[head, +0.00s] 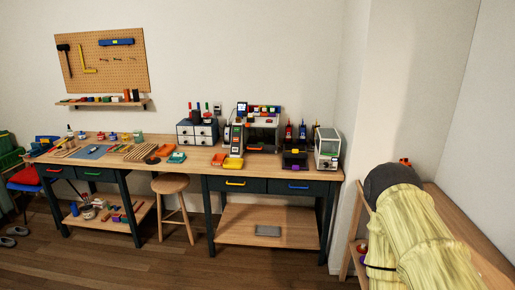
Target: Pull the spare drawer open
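The long wooden workbench (290,172) has dark drawers under its top, all looking shut. One drawer has a yellow-orange handle (235,183), and the one to its right has a blue handle (298,187). Further left are drawers with a green handle (92,173) and a red handle (54,169). A small grey drawer cabinet (197,132) stands on the bench top. No readable label tells which drawer is the spare one. My gripper is not in view.
A wooden stool (171,185) stands before the bench, left of the yellow-handled drawer. Printer-like machines and a clear-sided box (327,148) crowd the right bench top. A wall juts out just right of the bench. The wooden floor (150,262) in front looks clear.

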